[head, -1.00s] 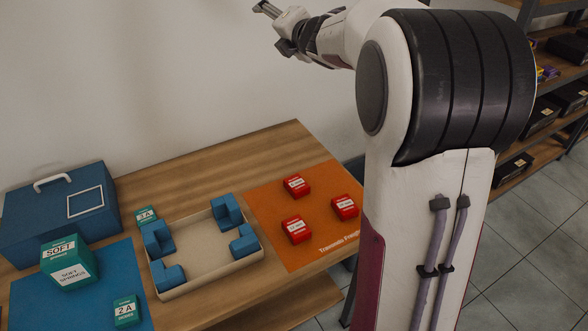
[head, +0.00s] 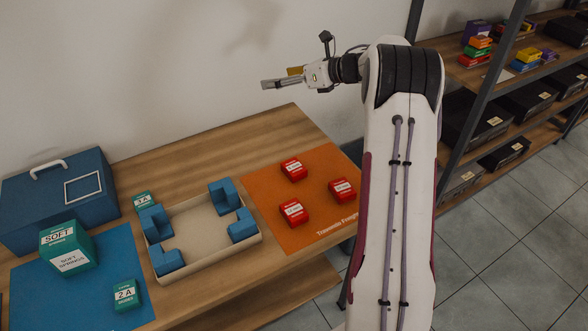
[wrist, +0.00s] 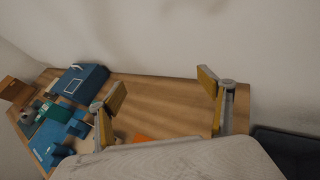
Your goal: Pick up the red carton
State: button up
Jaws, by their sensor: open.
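Three red cartons with white labels lie on the orange mat (head: 262,190) at the right of the wooden table in the head view: a back one (head: 293,169), a right one (head: 342,190) and a front-left one (head: 293,213). My gripper (head: 268,84) is raised above the table's back edge, clear of the cartons, pointing left. In the wrist view, its two fingers (wrist: 163,112) are spread apart with nothing between them. A sliver of the orange mat (wrist: 140,138) shows there; no red carton is visible in that view.
A beige tray (head: 207,255) with blue corner blocks stands left of the mat. A blue case (head: 40,215) and green cartons, including a large one (head: 68,247), are farther left. A shelf rack (head: 480,110) stands at the right. The table's back strip is clear.

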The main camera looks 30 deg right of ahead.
jog(key=s+d+f+n+g+y, duration=0.25)
jog(key=s+f+n, duration=0.25)
jog(key=f, duration=0.5)
jog(key=n+g+y, duration=0.2)
jog(key=n+g, duration=0.2)
jog(key=g, duration=0.1)
send_near(296, 166)
jog(key=a, duration=0.1)
jog(key=a+f, duration=0.1)
jog(key=shift+a+f+t, duration=0.1)
jog(key=shift+a+t, duration=0.15)
jog(key=shift+a, duration=0.15)
jog(key=shift+x, duration=1.3)
jog(key=shift+w+a+f, duration=0.1)
jog(key=shift+x, duration=2.5)
jog(key=shift+w+f, duration=0.15)
